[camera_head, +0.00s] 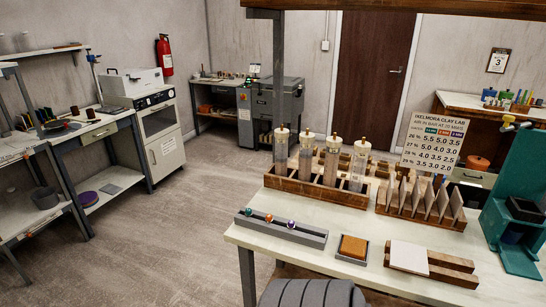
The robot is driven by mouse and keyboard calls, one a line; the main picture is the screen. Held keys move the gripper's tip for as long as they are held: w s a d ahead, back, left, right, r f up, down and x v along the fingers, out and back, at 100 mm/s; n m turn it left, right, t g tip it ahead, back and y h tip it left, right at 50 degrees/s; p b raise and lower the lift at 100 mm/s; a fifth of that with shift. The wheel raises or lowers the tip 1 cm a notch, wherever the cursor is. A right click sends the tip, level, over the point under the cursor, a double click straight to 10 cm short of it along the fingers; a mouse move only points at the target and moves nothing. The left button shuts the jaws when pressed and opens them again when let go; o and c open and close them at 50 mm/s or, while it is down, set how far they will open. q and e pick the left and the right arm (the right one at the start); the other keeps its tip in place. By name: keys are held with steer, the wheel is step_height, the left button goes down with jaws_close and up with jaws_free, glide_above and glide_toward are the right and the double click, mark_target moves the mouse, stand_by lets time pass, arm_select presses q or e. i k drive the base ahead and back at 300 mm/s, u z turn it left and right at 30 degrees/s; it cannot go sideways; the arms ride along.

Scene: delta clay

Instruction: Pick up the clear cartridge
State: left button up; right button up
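Several clear cartridges stand upright in a wooden rack (315,190) on the white table. They are see-through tubes with cream caps and small brown knobs. From left to right I see the first cartridge (281,152), the second cartridge (306,163), the third cartridge (331,165) and the rightmost cartridge (356,171). Their lower ends are hidden by the rack's front wall. I cannot tell which one the task means. Neither of my grippers is in view.
On the table (440,280) are a grey tray with coloured knobs (281,229), a brown sponge-like block (352,247), a white tile (408,257), a slotted wooden rack (420,205), a printed sign (433,140) and a green stand (508,220). Open floor (185,235) lies left.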

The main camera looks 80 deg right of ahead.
mark_target(281, 144)
steer(key=z, duration=0.55)
steer(key=i, duration=0.75)
steer(key=z, duration=0.85)
